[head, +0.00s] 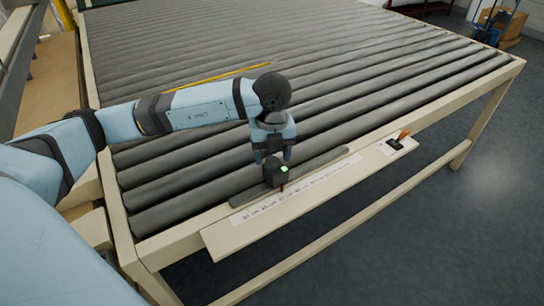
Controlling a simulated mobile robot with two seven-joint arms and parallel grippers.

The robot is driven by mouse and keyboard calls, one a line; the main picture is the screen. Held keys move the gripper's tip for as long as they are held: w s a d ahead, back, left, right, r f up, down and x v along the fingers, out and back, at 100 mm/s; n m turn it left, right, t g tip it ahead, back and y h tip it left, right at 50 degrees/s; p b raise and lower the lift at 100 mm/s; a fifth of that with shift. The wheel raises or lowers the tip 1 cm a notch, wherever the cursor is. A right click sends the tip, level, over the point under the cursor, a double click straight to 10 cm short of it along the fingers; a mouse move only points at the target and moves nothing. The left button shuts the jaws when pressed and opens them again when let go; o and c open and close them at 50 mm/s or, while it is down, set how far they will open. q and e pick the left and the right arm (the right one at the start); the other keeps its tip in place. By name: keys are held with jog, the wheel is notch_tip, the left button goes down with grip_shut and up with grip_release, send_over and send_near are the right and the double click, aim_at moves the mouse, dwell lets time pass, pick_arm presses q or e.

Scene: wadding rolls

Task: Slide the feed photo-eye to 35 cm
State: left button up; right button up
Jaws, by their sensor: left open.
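The feed photo-eye is a small dark block (276,174) with a lit green spot, on a dark rail (245,197) along the near edge of the roller table. A small reddish pointer shows at its lower edge, by a white scale strip (320,181). The scale's numbers are too small to read. My left gripper (272,159) points down right at the photo-eye, its open fingers at the block's top. I cannot tell whether they touch it. My right gripper is not in view.
Grey rollers (330,60) fill the cream-framed table. A yellow stick (218,76) lies across them behind my left arm. A small black device with an orange handle (404,134) sits on the front ledge (225,240), right of the scale. Open floor lies in front.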

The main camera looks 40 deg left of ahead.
pick_arm(q)
jog(key=shift+f, duration=0.7)
grip_shut()
jog(key=s, duration=0.1)
jog(key=s+a, duration=0.1)
jog(key=s+b, duration=0.1)
jog(key=s, duration=0.1)
jog(key=shift+a+f, duration=0.15)
jog(key=shift+a, duration=0.2)
jog(key=shift+s+a, duration=0.15)
jog(key=shift+s, duration=0.25)
jog(key=shift+w, duration=0.1)
grip_release()
